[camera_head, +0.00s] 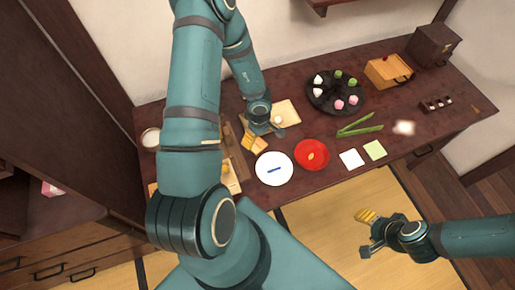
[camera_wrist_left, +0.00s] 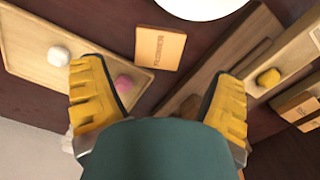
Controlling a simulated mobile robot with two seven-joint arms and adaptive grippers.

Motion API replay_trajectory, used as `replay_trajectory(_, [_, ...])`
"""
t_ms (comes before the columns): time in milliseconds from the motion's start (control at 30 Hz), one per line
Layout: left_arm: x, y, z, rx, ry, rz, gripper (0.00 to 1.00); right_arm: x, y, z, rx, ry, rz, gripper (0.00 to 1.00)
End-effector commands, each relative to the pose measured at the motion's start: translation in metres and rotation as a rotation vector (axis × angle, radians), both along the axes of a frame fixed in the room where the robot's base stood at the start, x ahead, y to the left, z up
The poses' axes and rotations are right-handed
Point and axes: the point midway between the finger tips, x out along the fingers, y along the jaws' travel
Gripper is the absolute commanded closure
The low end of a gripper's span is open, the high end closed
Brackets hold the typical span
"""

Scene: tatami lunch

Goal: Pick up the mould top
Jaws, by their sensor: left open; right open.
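No piece is labelled as the mould top, and I cannot tell for certain which one it is. In the left wrist view, a long brown wooden board (camera_wrist_left: 207,72) lies between my fingers' reach and a paler wooden bar (camera_wrist_left: 290,52) that bears a yellow ball (camera_wrist_left: 268,77). A small square wooden piece with dark lettering (camera_wrist_left: 160,47) lies ahead, between the fingers. My left gripper (camera_wrist_left: 159,100) is open and empty above the table; it also shows in the head view (camera_head: 256,139). My right gripper (camera_head: 364,233) is open and empty, off the table's front edge.
A pale tray (camera_wrist_left: 22,65) holds a white ball (camera_wrist_left: 58,56) and a pink ball (camera_wrist_left: 123,83). A white plate (camera_head: 274,178), red plate (camera_head: 322,148), green tongs (camera_head: 360,130) and black round tray (camera_head: 327,103) stand to the right.

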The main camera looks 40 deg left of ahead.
Motion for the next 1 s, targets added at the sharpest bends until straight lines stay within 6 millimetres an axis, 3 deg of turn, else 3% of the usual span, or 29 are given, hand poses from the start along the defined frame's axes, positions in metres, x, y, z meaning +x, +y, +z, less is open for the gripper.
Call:
replay_trajectory(100, [0.0, 0.0, -0.018, 0.0, 0.0, -0.002, 0.13, 0.0, 0.0, -0.012, -0.002, 0.0, 0.0, 0.42])
replay_trajectory(367, [0.0, 0.001, -0.029, 0.0, 0.0, 0.0, 0.13, 0.0, 0.001, -0.019, -0.004, 0.001, -0.001, 0.42])
replay_trajectory(700, [0.001, 0.003, -0.073, 0.001, 0.0, -0.003, 0.13, -0.005, 0.002, -0.048, -0.003, 0.014, 0.01, 0.42])
replay_trajectory(967, [0.001, 0.003, -0.074, 0.0, -0.001, -0.001, 0.13, -0.006, 0.003, -0.047, -0.002, 0.016, 0.013, 0.42])
replay_trajectory(1000, [0.001, 0.003, -0.074, 0.0, -0.001, 0.0, 0.17, -0.006, 0.003, -0.047, -0.002, 0.016, 0.013, 0.42])
